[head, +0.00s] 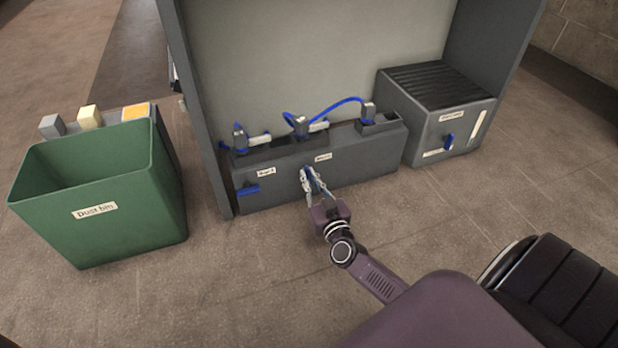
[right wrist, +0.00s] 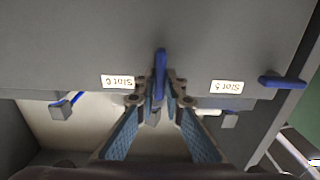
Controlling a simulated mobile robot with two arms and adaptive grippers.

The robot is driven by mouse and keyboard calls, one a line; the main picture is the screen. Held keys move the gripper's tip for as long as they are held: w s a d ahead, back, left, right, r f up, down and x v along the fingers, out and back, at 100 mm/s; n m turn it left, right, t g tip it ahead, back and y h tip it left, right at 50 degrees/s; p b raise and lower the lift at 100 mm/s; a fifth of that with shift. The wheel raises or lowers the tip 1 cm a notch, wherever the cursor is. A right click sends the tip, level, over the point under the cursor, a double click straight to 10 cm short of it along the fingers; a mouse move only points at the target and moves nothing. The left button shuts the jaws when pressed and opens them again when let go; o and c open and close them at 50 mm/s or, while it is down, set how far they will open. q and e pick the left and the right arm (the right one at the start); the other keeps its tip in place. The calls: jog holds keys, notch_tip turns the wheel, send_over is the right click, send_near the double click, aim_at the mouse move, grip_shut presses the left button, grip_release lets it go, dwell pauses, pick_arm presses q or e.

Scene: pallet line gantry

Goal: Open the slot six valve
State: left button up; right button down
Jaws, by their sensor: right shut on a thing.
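The slot six valve is a blue lever (right wrist: 160,72) on the front of the grey manifold box (head: 352,168), just left of its label (head: 323,156). In the right wrist view, which is upside down, the label (right wrist: 118,82) reads Slot 6. The lever stands upright, across the line of the labels. My right gripper (head: 311,180) is at the lever with a finger on each side, shut on it. In the head view the fingers hide most of the lever. My left gripper is not in view.
The slot 5 lever (head: 249,190) lies level at the box's left end. Blue hoses (head: 335,108) and fittings sit on top. A grey ribbed unit (head: 450,110) with a blue lever stands right. A green dust bin (head: 100,205) stands left. The floor in front is clear.

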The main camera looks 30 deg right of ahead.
jog(key=m+p, duration=0.1)
jog(key=m, duration=0.2)
jog(key=shift+m, duration=0.3)
jog(key=shift+s+d+f+m, duration=0.1)
jog(key=shift+m, duration=2.25)
jog(key=shift+w+d+f+m, duration=0.1)
jog(key=shift+f+m, duration=0.05)
jog(key=shift+m, duration=2.25)
jog(key=shift+s+d+f+m, duration=0.1)
jog(key=shift+m, duration=2.25)
jog(key=c, duration=2)
grip_release()
